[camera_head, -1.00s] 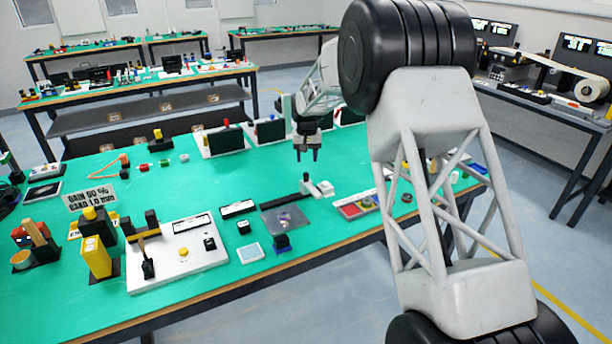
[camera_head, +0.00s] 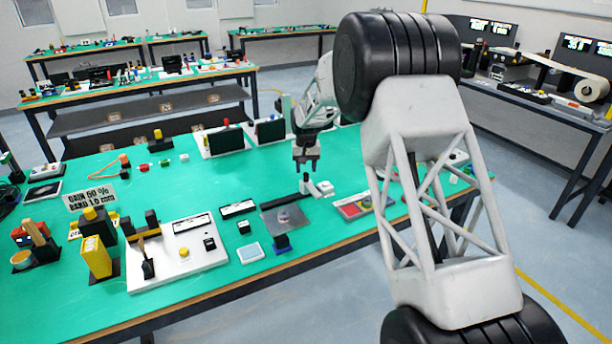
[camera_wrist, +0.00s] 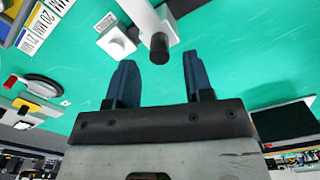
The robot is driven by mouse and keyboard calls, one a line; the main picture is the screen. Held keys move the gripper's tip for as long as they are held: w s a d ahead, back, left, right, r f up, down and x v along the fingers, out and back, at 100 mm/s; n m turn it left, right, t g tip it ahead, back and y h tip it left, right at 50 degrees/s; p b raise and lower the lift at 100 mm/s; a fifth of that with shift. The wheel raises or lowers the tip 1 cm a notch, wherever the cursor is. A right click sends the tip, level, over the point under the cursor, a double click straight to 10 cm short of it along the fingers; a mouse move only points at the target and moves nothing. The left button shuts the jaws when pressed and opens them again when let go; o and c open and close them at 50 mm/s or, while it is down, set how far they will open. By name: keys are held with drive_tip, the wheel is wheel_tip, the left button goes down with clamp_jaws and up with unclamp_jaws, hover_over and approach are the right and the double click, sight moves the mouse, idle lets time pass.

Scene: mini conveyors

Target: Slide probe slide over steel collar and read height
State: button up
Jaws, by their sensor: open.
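My gripper (camera_head: 306,168) is open and empty above the green bench, pointing down. Just below it is what looks like the probe slide: a white block with a black knob (camera_head: 307,186), beside a dark rail (camera_head: 281,203). In the wrist view the black knob (camera_wrist: 159,47) appears between and just past my two blue-black fingertips (camera_wrist: 160,62), not gripped. The white arm (camera_wrist: 140,18) of the slide runs up from it. A small round grey piece (camera_head: 284,216), probably the steel collar, sits on a grey plate (camera_head: 270,228) left of the slide.
A white block (camera_head: 326,188) stands close right of the knob. A white panel (camera_head: 200,262) with a yellow button lies at left. Labelled strips (camera_wrist: 38,30) lie left in the wrist view. Screens (camera_head: 226,140) stand behind.

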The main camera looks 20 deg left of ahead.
sight(306, 173)
drive_tip(key=shift+f, duration=1.75)
clamp_jaws()
